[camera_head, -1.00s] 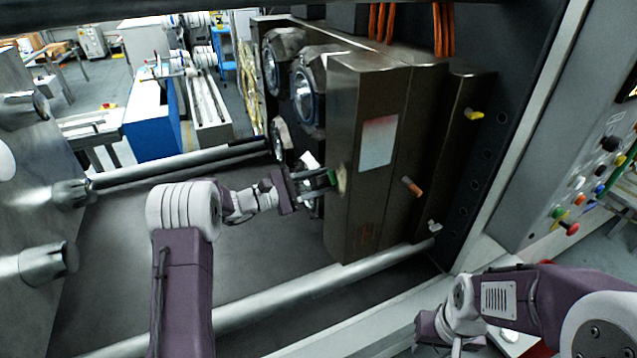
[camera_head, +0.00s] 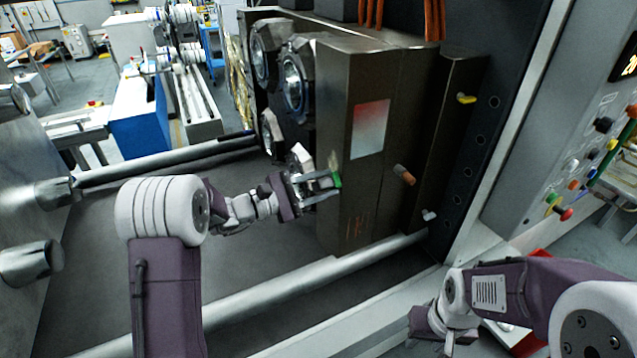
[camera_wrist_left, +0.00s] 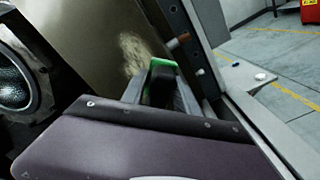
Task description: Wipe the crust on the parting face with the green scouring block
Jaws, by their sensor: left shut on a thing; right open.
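My left gripper (camera_head: 326,184) is shut on the green scouring block (camera_head: 338,181). The block is at the narrow side of the dark brown mould block (camera_head: 345,218), just below the tan crust (camera_head: 333,157); I cannot tell if it touches the face. In the left wrist view the crust (camera_wrist_left: 132,52) is a pale, rough patch on the brown face, left of and beyond the green block (camera_wrist_left: 163,64). The fingers hide most of the block there. My right gripper (camera_head: 432,326) is open at the bottom of the head view, low and far from the mould, only partly visible.
Pegs, one orange-brown (camera_head: 404,175), stick out of the mould's right side. Round metal fittings (camera_head: 293,82) sit left of the face. A long tie bar (camera_head: 280,292) runs below my left arm. A control panel (camera_head: 590,150) stands at the right.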

